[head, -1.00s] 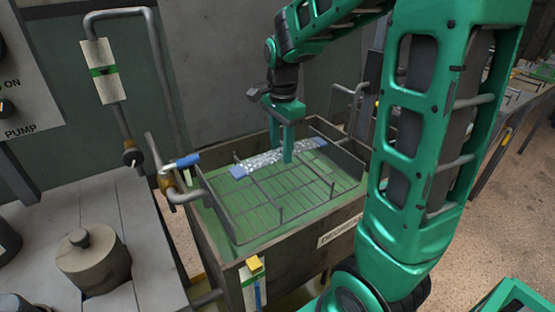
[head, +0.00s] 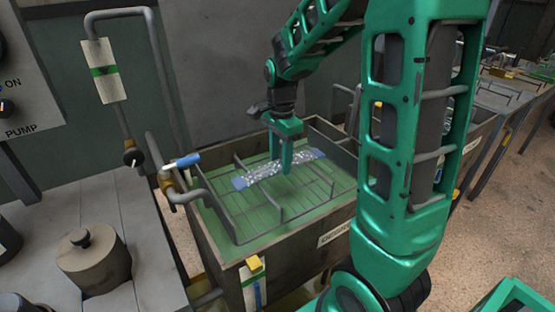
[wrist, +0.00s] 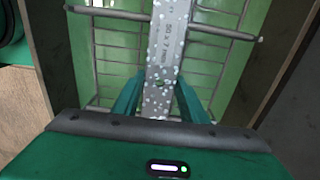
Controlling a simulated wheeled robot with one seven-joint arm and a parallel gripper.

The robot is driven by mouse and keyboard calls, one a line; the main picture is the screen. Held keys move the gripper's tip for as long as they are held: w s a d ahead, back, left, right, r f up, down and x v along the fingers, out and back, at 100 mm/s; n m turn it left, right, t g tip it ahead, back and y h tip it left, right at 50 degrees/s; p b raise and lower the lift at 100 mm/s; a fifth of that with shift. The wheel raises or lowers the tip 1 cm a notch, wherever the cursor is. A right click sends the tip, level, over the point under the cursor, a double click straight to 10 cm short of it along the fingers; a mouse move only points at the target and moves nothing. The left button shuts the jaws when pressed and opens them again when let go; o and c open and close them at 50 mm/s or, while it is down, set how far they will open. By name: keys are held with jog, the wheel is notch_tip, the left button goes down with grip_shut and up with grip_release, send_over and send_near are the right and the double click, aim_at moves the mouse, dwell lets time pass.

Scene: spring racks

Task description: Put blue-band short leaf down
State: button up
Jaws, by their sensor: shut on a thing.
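The blue-band short leaf (head: 265,172) is a grey speckled flat strip with blue ends. My gripper (head: 286,165) points down over the tank and is shut on the leaf near its middle. The leaf lies across the wire rack (head: 240,214) in the green-bottomed tank; I cannot tell whether it touches the wires. In the wrist view the leaf (wrist: 168,50) runs away between my fingers (wrist: 157,98) and shows printed lettering. Part of the leaf is hidden behind the fingers.
A lidded round pot (head: 92,262) sits on the bench at left.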

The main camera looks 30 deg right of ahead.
jog(key=shift+f, duration=0.3)
jog(key=o, duration=1.4)
notch_tip(320, 180, up, 13)
jog(key=s+d+f+n, duration=0.1)
jog(key=s+n, duration=0.3)
jog(key=s, duration=0.4)
jog(key=s+d+f+n, duration=0.1)
jog(key=s+f+n, duration=0.2)
jog(key=s, duration=0.5)
jog(key=s+d+f+n, duration=0.1)
jog(key=s+f+n, duration=0.3)
jog(key=s, duration=0.5)
jog(key=shift+d+n, duration=0.3)
